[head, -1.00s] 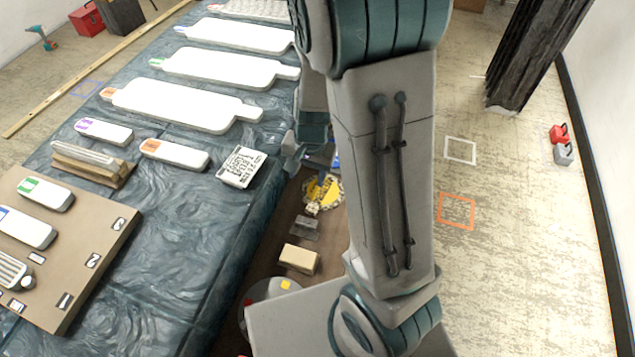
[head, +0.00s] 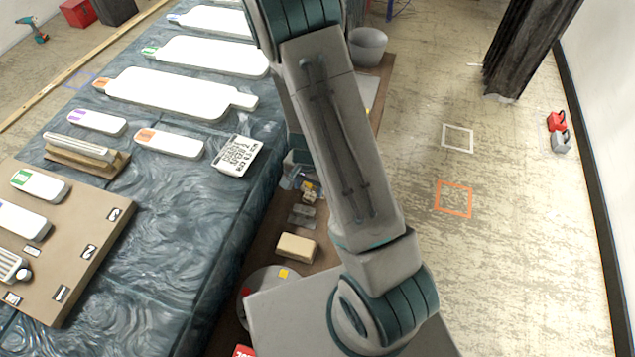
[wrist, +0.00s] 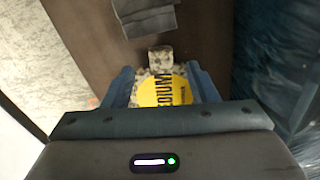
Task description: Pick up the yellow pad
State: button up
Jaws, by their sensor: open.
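The yellow pad (wrist: 172,92) is a round yellow piece with dark lettering that reads like "MEDIUM", with a speckled grey-beige edge and tab. In the wrist view it lies between the two blue fingers of my gripper (wrist: 160,72), which are open, one on each side. I cannot tell whether either finger touches it. The near part of the pad is hidden by my gripper body. In the head view only a small bit of yellow (head: 308,187) shows beside my arm, which hides most of that spot.
The brown surface (wrist: 85,30) holds a grey block (wrist: 145,17) just beyond the pad. In the head view a tan block (head: 296,247) and a grey disc (head: 262,284) lie nearer. The teal-covered table (head: 190,230) with white boards runs along the left.

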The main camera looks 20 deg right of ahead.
aim_at(309, 196)
jog(key=shift+w+d+f, duration=0.1)
jog(key=shift+w+f, duration=0.05)
jog(key=shift+f, duration=1.15)
jog(key=shift+w+f, duration=0.1)
jog(key=shift+f, duration=1.2)
jog(key=c, duration=1)
jog(key=shift+c, duration=0.2)
jog(key=shift+r, duration=0.2)
jog(key=shift+r, duration=0.65)
jog(key=r, duration=0.1)
jog(key=w+r, duration=0.1)
jog(key=r, duration=0.1)
jog(key=shift+w+d+r, duration=0.25)
jog(key=shift+d, duration=0.05)
jog(key=w+d+r, duration=0.4)
jog(key=w+r, duration=0.2)
jog(key=w, duration=0.3)
jog(key=shift+d, duration=0.3)
